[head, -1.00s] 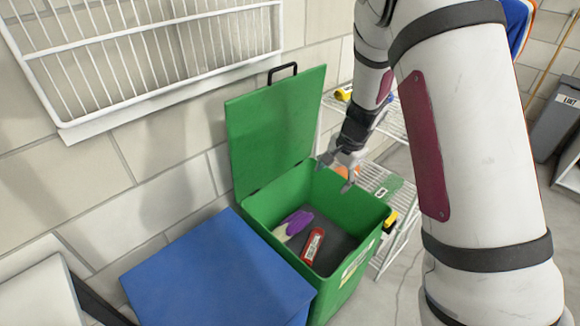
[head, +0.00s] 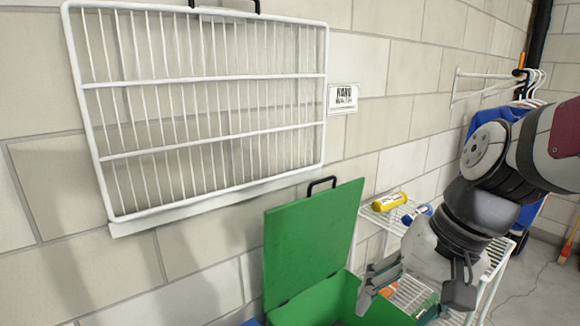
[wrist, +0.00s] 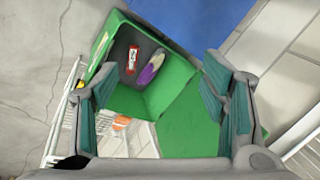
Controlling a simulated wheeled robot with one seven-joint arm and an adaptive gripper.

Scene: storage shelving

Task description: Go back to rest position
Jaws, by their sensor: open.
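My gripper (head: 415,298) is open and empty, in front of the green bin with its raised lid (head: 315,245) in the head view. In the wrist view my gripper (wrist: 160,120) has its two fingers wide apart, with the green bin (wrist: 174,92) seen beyond them. Inside the bin lie a red item (wrist: 133,60) and a purple-and-white item (wrist: 151,68), apart from the fingers. The bin's inside is mostly out of frame in the head view.
A white wire rack (head: 205,108) hangs on the block wall. A white wire shelf (head: 392,217) with a yellow bottle (head: 389,202) stands right of the bin. A blue surface (wrist: 197,20) adjoins the bin. Blue cloth hangs at the right.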

